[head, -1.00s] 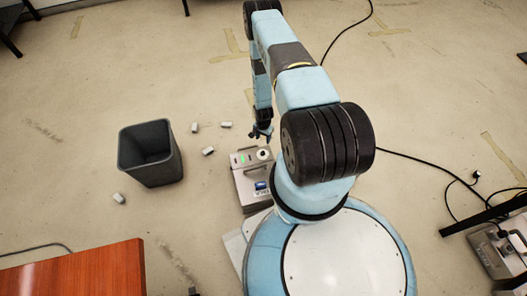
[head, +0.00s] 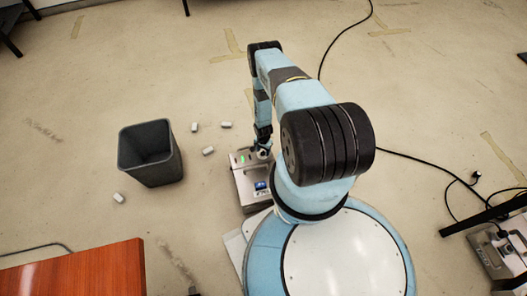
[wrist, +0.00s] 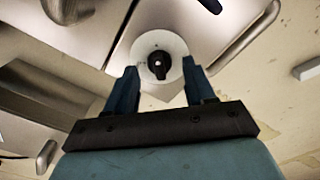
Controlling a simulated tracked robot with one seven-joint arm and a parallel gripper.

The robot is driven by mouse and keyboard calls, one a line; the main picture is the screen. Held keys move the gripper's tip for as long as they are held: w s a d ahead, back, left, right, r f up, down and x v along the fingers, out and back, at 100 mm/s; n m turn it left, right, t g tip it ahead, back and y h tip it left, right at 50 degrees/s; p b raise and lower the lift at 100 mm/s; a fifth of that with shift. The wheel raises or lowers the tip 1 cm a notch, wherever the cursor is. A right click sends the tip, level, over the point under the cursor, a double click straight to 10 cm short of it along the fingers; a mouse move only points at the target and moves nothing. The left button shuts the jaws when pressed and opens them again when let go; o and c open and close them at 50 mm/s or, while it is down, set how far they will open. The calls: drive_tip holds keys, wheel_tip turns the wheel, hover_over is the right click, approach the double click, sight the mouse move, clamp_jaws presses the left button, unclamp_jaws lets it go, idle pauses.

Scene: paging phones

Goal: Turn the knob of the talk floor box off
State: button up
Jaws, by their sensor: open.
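The talk floor box (head: 248,190) is a grey metal case standing on the floor beside my base, with green lights and a blue label on it. In the wrist view its black knob (wrist: 158,64) sits at the centre of a round white dial (wrist: 150,43). My gripper (wrist: 160,70) is open, with one dark blue finger on each side of the knob's lower part. I cannot tell whether the fingers touch it. In the head view my gripper (head: 262,149) is at the top of the box and mostly hides the dial and knob.
A dark bin (head: 150,152) stands left of the box. Several small white blocks (head: 208,151) lie on the floor between and around them. An orange-brown table (head: 85,270) is at the lower left. A similar metal box (head: 497,252) and black cables (head: 425,163) are at right.

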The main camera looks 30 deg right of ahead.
drive_tip(key=shift+f, duration=0.35)
drive_tip(key=c, duration=1)
